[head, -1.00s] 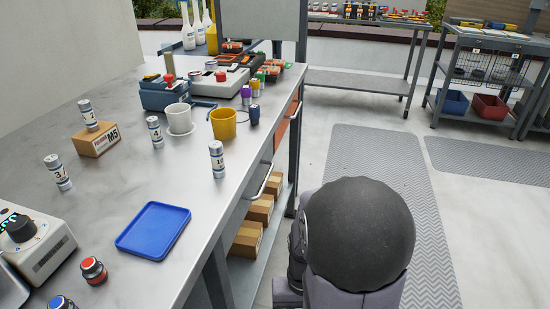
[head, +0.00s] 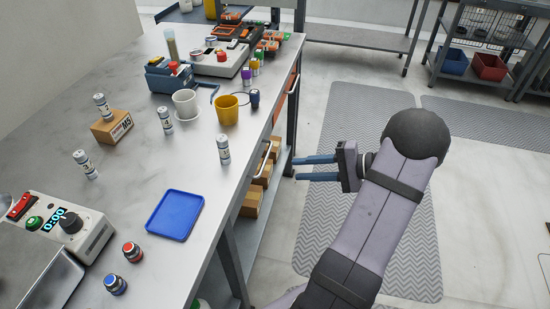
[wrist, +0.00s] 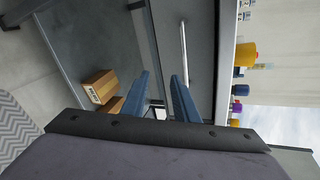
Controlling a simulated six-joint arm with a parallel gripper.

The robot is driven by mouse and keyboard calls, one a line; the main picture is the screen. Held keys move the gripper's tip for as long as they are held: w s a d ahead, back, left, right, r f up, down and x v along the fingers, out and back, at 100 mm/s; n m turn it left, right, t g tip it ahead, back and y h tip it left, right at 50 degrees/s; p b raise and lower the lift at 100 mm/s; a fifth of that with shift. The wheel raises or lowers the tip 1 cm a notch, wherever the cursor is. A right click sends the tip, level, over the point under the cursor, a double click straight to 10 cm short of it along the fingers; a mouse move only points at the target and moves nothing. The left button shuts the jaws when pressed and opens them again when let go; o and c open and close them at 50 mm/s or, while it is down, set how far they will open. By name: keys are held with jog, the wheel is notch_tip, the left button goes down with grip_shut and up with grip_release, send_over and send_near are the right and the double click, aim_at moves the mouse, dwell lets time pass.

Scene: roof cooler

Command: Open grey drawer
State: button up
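The grey drawer (wrist: 207,50) is set under the workbench top, and its front shows in the wrist view. Its pale bar handle (wrist: 183,55) runs along that front. In the head view the handle (head: 265,158) shows at the bench's side, partly cut off by the table edge. The drawer looks closed. My gripper (head: 296,169) is open and empty, with two blue fingers pointing left at the bench side. It is apart from the handle, to its right. In the wrist view the fingertips (wrist: 162,75) lie below and left of the handle.
Cardboard boxes (wrist: 101,87) sit on the shelf below the drawer. An orange drawer front (head: 292,94) is farther along the bench. The bench top holds a blue tray (head: 175,214), a yellow mug (head: 226,110) and several canisters. Floor mats (head: 345,145) lie in the open aisle.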

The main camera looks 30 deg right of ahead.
jog(key=r+n, duration=0.1)
jog(key=n, duration=0.1)
jog(key=a+r+n+y, duration=0.1)
jog(key=r, duration=0.1)
jog(key=shift+w+a+r+n+t, duration=0.2)
jog(key=shift+r+n+t, duration=0.1)
jog(key=shift+n+t, duration=0.1)
jog(key=x, duration=0.7)
jog(key=shift+a, duration=0.2)
grip_shut()
dwell(1.1)
